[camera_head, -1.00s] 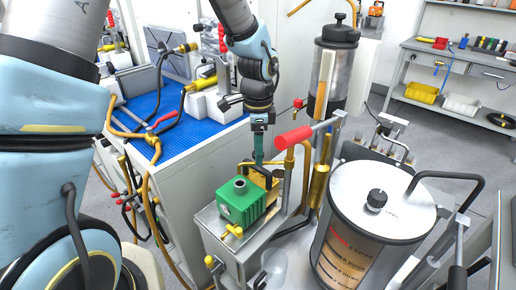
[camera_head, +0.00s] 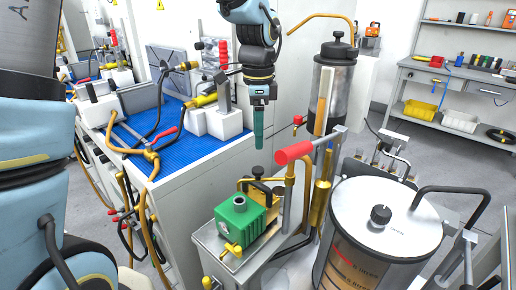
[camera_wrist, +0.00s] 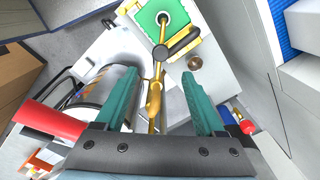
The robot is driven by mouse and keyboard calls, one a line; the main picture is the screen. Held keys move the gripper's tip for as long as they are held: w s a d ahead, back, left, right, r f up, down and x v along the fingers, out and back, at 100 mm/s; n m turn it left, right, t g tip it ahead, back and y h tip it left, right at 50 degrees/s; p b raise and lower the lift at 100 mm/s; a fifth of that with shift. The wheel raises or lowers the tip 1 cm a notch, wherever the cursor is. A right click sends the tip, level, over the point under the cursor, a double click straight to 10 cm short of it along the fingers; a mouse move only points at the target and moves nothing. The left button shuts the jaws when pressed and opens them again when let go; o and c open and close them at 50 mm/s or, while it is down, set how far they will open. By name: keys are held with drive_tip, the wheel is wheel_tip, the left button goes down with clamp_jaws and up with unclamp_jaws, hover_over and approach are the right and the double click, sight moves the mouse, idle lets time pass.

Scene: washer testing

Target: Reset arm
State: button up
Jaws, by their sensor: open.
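My gripper (camera_head: 258,143) hangs pointing down in the head view, above the green block-shaped part and clear of it. In the wrist view my gripper (camera_wrist: 160,78) shows two teal fingers spread apart with nothing held between them. The green part (camera_head: 236,224) has a dark round port on top and a yellow valve handle. It sits on a grey stand beside the washer unit. In the wrist view the green part (camera_wrist: 150,22) lies beyond the fingertips, near the top edge.
A red-handled lever (camera_head: 295,152) stands right of the stand. A large lidded metal drum (camera_head: 350,220) is at front right, with a tall dark canister (camera_head: 332,90) behind. A blue-matted bench (camera_head: 150,125) with hoses is at left. A shelf bench (camera_head: 450,80) is farther back.

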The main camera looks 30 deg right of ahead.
drive_tip(key=shift+r, duration=0.4)
drive_tip(key=w+a+f+n, duration=0.1)
drive_tip(key=w+a+n, duration=0.3)
drive_tip(key=a, duration=0.5)
drive_tip(key=w+a+f+n, duration=0.1)
drive_tip(key=a+f+n, duration=0.1)
drive_tip(key=a+n, duration=0.55)
drive_tip(key=s+a+f+n, duration=0.1)
drive_tip(key=a+n, duration=0.4)
drive_tip(key=a, duration=0.3)
drive_tip(key=s+a+f+n+t, duration=0.1)
drive_tip(key=s+a+n, duration=0.1)
drive_tip(key=a+n, duration=0.3)
drive_tip(key=a, duration=0.3)
drive_tip(key=shift+s+a+t, duration=0.3)
drive_tip(key=shift+a, duration=0.05)
